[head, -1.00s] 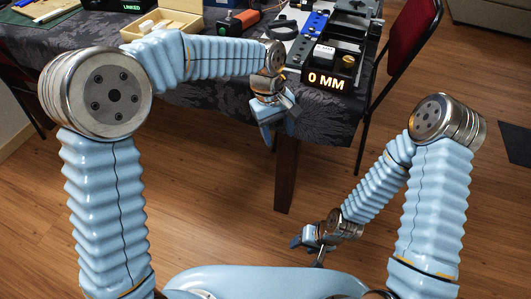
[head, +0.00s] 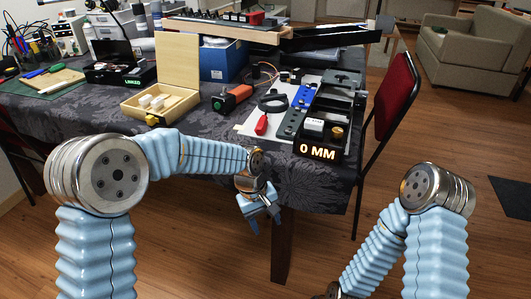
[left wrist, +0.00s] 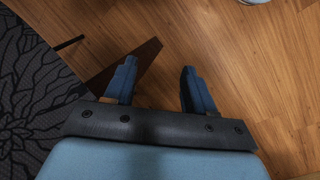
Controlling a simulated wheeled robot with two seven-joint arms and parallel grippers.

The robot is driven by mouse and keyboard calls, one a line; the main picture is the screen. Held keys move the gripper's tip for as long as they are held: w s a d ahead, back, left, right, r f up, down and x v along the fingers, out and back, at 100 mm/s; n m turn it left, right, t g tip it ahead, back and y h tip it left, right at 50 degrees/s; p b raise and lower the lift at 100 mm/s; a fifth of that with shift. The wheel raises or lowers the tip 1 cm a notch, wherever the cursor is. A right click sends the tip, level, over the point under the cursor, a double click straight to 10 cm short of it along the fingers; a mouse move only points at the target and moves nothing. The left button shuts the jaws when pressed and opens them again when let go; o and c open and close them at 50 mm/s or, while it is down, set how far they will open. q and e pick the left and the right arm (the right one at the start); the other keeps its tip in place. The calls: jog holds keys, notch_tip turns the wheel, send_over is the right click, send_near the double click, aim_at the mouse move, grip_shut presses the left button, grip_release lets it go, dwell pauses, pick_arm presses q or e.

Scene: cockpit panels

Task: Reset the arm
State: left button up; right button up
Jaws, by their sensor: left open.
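My left gripper (head: 262,214) hangs in front of the table's front edge, low and pointing down. In the left wrist view its two blue fingers (left wrist: 158,88) are apart with nothing between them, above the wooden floor. My right arm (head: 374,255) is folded down at the right of the head view. Its gripper is cut off by the bottom edge of the picture.
The table (head: 205,143) has a dark patterned cloth. On it are a box reading "0 MM" (head: 318,151), a blue rail (head: 298,108), a wooden box (head: 160,102) and a red-handled tool (head: 262,125). A red chair (head: 396,95) stands right of the table. Open floor lies between my arms.

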pick_arm(q)
jog(key=s+a+f+m+h, duration=0.1)
jog(key=s+a+f, duration=0.25)
jog(key=f, duration=0.55)
jog(key=s+a+f, duration=0.3)
jog(key=s+f, duration=0.1)
jog(key=f, duration=0.4)
jog(key=s+a+f+m+t, duration=0.1)
jog(key=s+a+f, duration=0.3)
jog(key=s, duration=0.6)
notch_tip(320, 180, down, 3)
jog(key=shift+s+r+m+h, duration=0.15)
jog(key=shift+s+m+h, duration=0.15)
jog(key=shift+s, duration=0.05)
